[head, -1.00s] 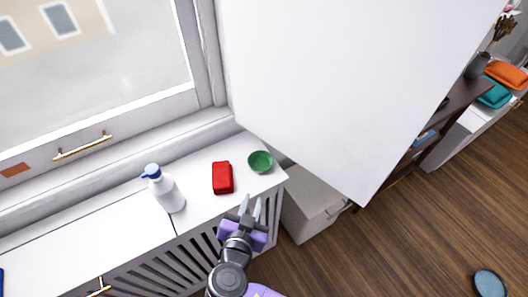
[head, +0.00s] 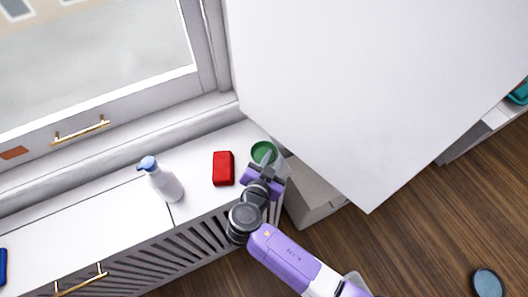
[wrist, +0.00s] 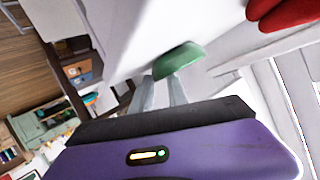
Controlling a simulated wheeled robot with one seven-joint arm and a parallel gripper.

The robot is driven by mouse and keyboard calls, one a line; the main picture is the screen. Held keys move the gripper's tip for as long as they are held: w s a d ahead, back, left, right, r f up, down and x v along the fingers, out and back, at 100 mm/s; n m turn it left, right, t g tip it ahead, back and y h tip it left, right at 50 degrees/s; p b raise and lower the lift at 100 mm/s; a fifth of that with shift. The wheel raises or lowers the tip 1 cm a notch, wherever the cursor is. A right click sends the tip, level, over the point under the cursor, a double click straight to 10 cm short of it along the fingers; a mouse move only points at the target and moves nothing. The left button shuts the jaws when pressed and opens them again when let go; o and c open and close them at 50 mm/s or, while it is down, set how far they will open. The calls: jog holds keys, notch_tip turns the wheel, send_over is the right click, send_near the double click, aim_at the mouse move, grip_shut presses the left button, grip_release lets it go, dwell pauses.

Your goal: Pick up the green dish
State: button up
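The green dish (head: 263,150) is a small round bowl at the right end of the white cabinet top. In the wrist view the dish (wrist: 180,57) lies just past my fingertips. My gripper (head: 266,164) is at the near side of the dish and overlaps its lower edge in the head view. In the wrist view my gripper (wrist: 161,80) has a gap between its two fingers, with nothing held in it. I cannot tell whether the fingertips touch the dish.
A red block-like object (head: 223,168) is left of the dish; it also shows in the wrist view (wrist: 287,12). A white bottle with a blue top (head: 166,184) stands farther left. A large white panel (head: 360,100) rises close on the right. The window wall is behind.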

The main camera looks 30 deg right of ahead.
jog(key=shift+w+d+f, duration=0.2)
jog(key=shift+w+d, duration=0.1)
grip_shut()
